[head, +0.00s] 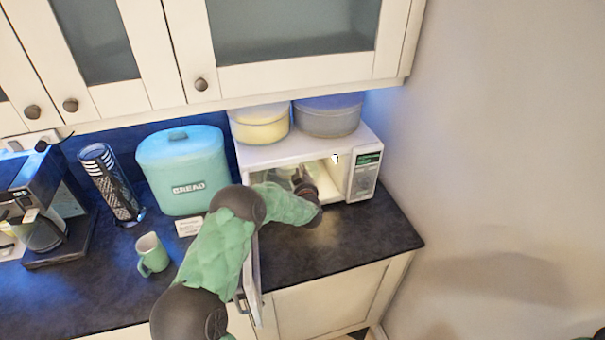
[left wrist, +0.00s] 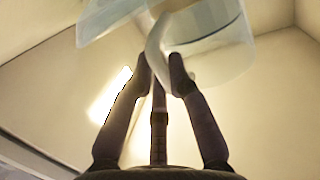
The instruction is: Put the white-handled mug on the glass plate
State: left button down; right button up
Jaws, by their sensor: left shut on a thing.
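My left gripper (head: 303,182) reaches into the open white microwave (head: 285,150). In the left wrist view the gripper (left wrist: 160,58) is shut on the white handle of a mug (left wrist: 212,45), with a finger on each side of the handle. The mug's body is pale and partly see-through, and its top is cut off by the frame edge. A pale, see-through glass piece (left wrist: 105,18) shows at the upper left of that view; it may be the glass plate. In the head view my gripper and the microwave hide most of the mug. My right gripper is not in view.
The microwave door (head: 256,275) stands open beside my left arm. Two round tins (head: 328,116) sit on the microwave. A green mug (head: 152,254), a teal bread bin (head: 183,170), a dark cylinder (head: 112,185) and a coffee machine (head: 40,205) stand left. The counter right of my arm is clear.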

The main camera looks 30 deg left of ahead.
pick_arm(q)
jog(key=shift+f, duration=0.15)
jog(key=c, duration=1.1)
grip_release()
jog(key=shift+s, duration=0.1)
jog(key=shift+p+v, duration=1.25)
jog(key=shift+v, duration=2.65)
jog(key=shift+d, duration=0.15)
